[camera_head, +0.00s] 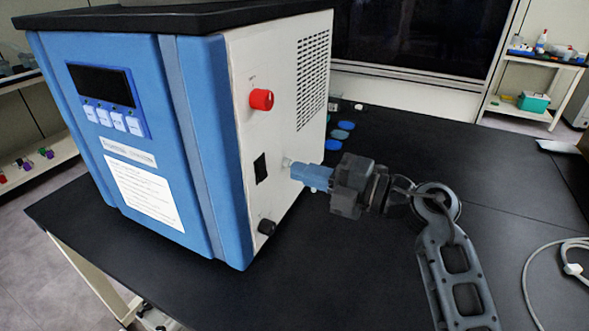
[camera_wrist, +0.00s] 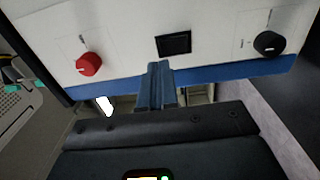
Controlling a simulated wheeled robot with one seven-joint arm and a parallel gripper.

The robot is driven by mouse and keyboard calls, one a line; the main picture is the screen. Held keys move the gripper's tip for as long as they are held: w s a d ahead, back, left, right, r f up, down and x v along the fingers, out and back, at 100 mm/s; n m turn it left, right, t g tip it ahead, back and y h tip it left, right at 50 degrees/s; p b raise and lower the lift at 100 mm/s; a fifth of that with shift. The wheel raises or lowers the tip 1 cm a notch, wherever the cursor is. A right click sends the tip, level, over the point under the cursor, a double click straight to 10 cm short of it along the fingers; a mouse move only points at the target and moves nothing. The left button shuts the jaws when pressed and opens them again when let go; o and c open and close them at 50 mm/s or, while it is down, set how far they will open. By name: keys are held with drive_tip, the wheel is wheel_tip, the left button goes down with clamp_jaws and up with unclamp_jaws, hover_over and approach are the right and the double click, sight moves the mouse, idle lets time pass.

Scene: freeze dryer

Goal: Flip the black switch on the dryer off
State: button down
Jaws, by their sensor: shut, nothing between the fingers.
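The dryer (camera_head: 215,150) is a blue and white box with a black top, standing on a black table. Its black switch (camera_head: 260,168) is a small dark rectangle on the white side panel. In the wrist view the switch (camera_wrist: 173,44) is just beyond my fingertips. My gripper (camera_head: 298,172) is shut and empty, its blue fingers pointing at the panel a little right of the switch in the head view. The fingertips (camera_wrist: 155,68) look close to the panel; I cannot tell whether they touch it. Which way the switch is tipped is too small to tell.
A red knob (camera_head: 261,99) is above the switch and a black knob (camera_head: 267,227) below it. Blue round lids (camera_head: 342,130) lie on the table behind my gripper. A white cable (camera_head: 572,268) lies at the right. The table front is clear.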

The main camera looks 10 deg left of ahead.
drive_tip(key=r+b+v, duration=0.1)
drive_tip(key=v, duration=0.7)
drive_tip(key=shift+r, duration=0.1)
drive_tip(key=s+d+f+m+t+h, duration=0.3)
drive_tip(key=s+d+m+h, duration=0.2)
drive_tip(key=s+m, duration=0.5)
drive_tip(key=s+d+f+m+t+h, duration=0.3)
drive_tip(key=s+d+m+h, duration=0.3)
drive_tip(key=s+m, duration=0.5)
drive_tip(key=s+d+f+m+t+h, duration=0.2)
drive_tip(key=s+m, duration=0.9)
drive_tip(key=s, duration=1.1)
drive_tip(key=d+f+h, duration=0.2)
drive_tip(key=d+h, duration=0.2)
drive_tip(key=shift+s+f+t, duration=0.15)
drive_tip(key=shift+s+t, duration=0.25)
